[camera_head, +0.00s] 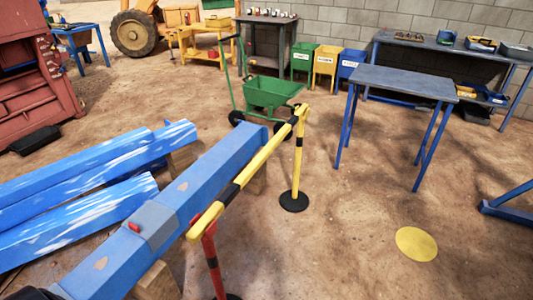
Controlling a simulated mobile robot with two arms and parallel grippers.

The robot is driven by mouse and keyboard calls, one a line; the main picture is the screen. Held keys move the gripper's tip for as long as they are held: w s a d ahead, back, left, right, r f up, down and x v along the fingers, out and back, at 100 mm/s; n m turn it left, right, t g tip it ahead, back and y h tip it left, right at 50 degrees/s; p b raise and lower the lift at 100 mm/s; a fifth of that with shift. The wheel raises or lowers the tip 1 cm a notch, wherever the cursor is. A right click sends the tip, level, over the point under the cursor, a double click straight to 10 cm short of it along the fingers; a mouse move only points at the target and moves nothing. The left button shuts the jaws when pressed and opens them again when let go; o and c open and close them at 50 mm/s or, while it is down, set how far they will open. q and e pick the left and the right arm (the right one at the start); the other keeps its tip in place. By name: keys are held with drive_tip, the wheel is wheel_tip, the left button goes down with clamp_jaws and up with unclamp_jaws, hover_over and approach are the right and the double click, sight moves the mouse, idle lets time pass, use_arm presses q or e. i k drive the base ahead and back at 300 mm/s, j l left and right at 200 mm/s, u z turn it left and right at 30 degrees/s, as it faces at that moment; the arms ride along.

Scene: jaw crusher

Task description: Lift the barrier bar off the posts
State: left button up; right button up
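The yellow and black barrier bar (262,157) runs diagonally through the middle of the view. Its far end lies at the top of the yellow and black post (298,165), which stands upright on a round black base. Its near end lies over the red post (212,262), whose base is partly cut off by the bottom edge. The bar appears to rest on both posts; the exact contact at each top is too small to tell. Neither of my grippers is in view.
Blue beams (85,220) lie left of the bar, one close beside it with a grey band (153,222). A green wheelbarrow (270,93) stands behind the far post. A blue-legged table (405,80) stands right. Floor around the yellow disc (416,244) is clear.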

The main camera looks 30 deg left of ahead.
sight(195, 232)
drive_tip(key=i+u, duration=0.1)
drive_tip(key=u, duration=0.55)
drive_tip(key=i+l+u, duration=0.6)
drive_tip(key=u, duration=0.15)
drive_tip(key=i+l+u, duration=0.15)
drive_tip(key=l+u, duration=0.2)
drive_tip(key=l, duration=0.25)
